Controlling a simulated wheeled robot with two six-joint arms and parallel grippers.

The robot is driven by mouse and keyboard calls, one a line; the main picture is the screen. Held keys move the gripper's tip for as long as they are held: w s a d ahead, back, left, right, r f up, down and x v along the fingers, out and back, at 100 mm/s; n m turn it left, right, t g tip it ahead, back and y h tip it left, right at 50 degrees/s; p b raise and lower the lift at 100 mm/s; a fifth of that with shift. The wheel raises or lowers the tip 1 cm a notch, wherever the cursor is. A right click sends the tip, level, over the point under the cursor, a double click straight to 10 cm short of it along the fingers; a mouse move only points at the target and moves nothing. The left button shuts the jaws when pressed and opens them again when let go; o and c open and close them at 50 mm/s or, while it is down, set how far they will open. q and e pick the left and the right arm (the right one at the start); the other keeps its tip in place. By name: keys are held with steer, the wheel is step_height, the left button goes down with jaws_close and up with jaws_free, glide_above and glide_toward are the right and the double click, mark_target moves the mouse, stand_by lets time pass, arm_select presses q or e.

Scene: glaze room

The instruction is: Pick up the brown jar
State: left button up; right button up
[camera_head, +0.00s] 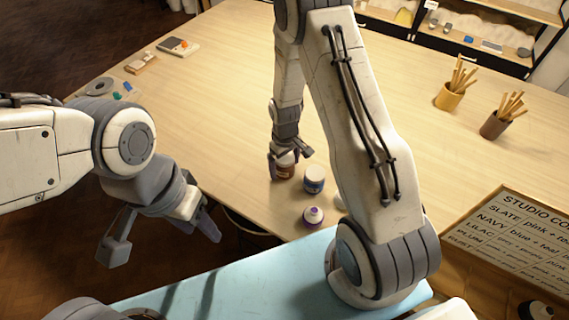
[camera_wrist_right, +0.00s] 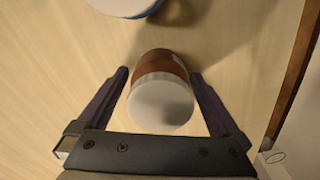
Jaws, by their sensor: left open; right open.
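The brown jar (camera_head: 284,168) with a pale lid stands on the table near its front edge in the head view, partly hidden by my right gripper (camera_head: 289,160). In the right wrist view the brown jar (camera_wrist_right: 160,75) sits between the two open fingers of my right gripper (camera_wrist_right: 160,98), its white lid facing the camera. I see a gap between the jar and each finger. My left gripper (camera_head: 160,245) is open and empty, over the dark floor in front of the table.
Two stick holders (camera_head: 448,99) (camera_head: 495,126) stand further right. A sign board (camera_head: 520,230) is at lower right. The table's left half is mostly clear.

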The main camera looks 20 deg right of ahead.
steer(key=shift+f, duration=0.2)
steer(key=c, duration=1.4)
steer(key=shift+c, duration=0.7)
steer(key=shift+r, duration=0.15)
